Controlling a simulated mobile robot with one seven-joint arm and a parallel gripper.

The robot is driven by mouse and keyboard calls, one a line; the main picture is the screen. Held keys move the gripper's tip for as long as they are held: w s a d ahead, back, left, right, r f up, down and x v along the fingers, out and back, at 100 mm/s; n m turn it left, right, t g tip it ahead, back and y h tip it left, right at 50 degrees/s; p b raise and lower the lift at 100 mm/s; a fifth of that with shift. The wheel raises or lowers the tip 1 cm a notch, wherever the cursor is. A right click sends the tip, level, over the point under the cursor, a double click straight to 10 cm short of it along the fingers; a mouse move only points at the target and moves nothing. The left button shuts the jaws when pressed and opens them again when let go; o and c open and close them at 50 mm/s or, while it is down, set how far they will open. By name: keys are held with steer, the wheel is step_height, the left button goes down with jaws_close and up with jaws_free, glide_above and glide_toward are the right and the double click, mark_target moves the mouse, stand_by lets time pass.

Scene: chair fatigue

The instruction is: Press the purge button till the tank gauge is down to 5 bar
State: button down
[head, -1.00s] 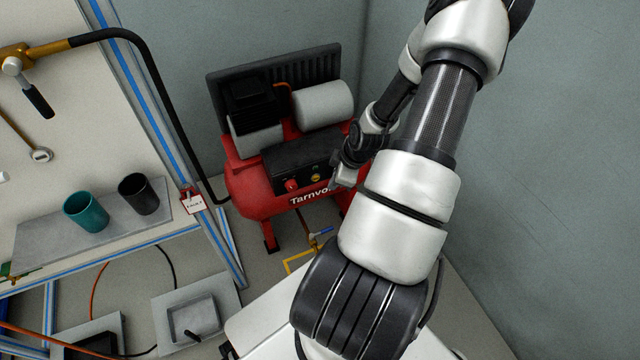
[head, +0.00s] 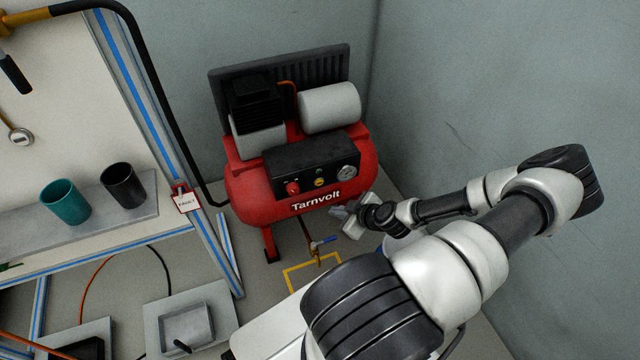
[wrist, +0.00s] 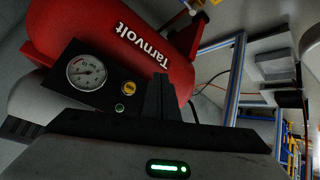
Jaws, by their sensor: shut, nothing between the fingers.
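The red compressor tank (head: 255,200), marked Tarnvolt, carries a black control panel (head: 285,165). The panel has a round white tank gauge (head: 347,172), a yellow button (head: 320,182) and a red knob (head: 292,188). The wrist view shows the gauge (wrist: 86,72), the yellow button (wrist: 129,88) and a small green round part (wrist: 119,107). The gauge reading is too small to tell. No label shows which control is the purge button. My gripper (head: 336,211) is shut and empty, below and right of the panel; its fingers (wrist: 160,80) show in the wrist view, apart from the buttons.
A workbench (head: 150,200) with a teal cup (head: 66,202) and a dark cup (head: 123,186) stands at left. A valve with a blue handle (head: 325,240) is below the tank. A grey wall closes the right side. Grey trays (head: 190,325) lie low at front left.

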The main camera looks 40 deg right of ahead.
steer(key=w+d, duration=0.2)
steer(key=w, duration=0.6)
steer(key=shift+w+b, duration=0.25)
steer(key=shift+b, duration=0.15)
steer(key=shift+w+d, duration=0.1)
steer(key=shift+w, duration=0.05)
stand_by(1.6)
steer(key=shift+w+b, duration=0.25)
steer(key=shift+b, duration=0.15)
steer(key=shift+w+d, duration=0.15)
steer(key=shift+w, duration=0.25)
stand_by(1.6)
steer(key=shift+s, duration=0.1)
stand_by(0.3)
steer(key=shift+s+a+b, duration=0.2)
steer(key=shift+s+b, duration=0.1)
steer(key=shift+s, duration=0.4)
steer(key=shift+s, duration=0.1)
steer(key=shift+s+a, duration=0.2)
steer(key=shift+s, duration=0.6)
steer(key=shift+s+a, duration=0.2)
steer(key=shift+s, duration=0.55)
steer(key=shift+s+a, duration=0.2)
steer(key=shift+s, duration=0.6)
